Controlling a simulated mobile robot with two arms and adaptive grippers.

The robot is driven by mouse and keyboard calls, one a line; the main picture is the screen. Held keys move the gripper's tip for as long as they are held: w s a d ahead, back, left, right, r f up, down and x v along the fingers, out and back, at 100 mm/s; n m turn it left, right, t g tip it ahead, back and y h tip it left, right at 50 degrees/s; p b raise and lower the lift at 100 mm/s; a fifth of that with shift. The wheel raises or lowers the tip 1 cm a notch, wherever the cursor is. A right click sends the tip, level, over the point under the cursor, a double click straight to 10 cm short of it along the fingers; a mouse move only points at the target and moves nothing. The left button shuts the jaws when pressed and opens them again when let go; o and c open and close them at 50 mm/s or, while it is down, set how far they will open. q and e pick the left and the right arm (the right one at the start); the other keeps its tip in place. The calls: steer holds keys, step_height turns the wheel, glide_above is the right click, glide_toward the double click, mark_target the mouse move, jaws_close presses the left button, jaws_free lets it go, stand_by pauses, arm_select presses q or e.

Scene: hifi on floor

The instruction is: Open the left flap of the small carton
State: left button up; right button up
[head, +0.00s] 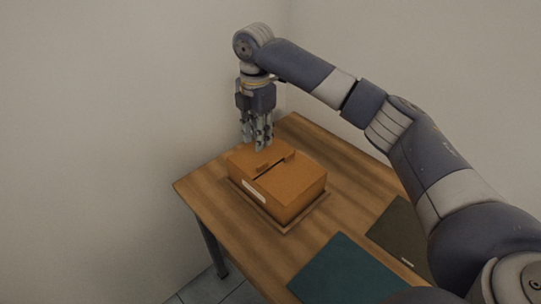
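The small carton (295,186) is an orange-brown box on the wooden table. Its top flaps look closed, meeting at a dark seam; the left flap (241,159) lies flat or nearly so. A white label shows on the carton's front left side. My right gripper (262,148) points down just above the far left part of the carton's top. Its fingertips are close to the flaps, but I cannot tell whether they touch. The fingers overlap in this view, so their opening is unclear. My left gripper is not in view.
The carton stands on a thin brown tray or board (284,229) with a low rim. A teal folder or mat (345,272) and a dark mat (402,238) lie at the table's near right. Bare wooden table top (340,160) shows behind and right of the carton. Walls stand behind.

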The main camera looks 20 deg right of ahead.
steer(key=p, duration=0.1)
glide_above(258, 167)
steer(key=f, duration=0.6)
steer(key=shift+s+a+f, duration=0.1)
steer(key=shift+a, duration=0.1)
step_height(258, 167, down, 4)
steer(key=shift+d+f+p, duration=0.1)
steer(key=shift+d+p, duration=0.05)
steer(key=shift+p, duration=0.3)
steer(key=shift+c, duration=0.8)
steer(key=c, duration=0.4)
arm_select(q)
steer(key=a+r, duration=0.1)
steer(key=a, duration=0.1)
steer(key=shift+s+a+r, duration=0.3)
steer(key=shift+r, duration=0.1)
arm_select(e)
jaws_close()
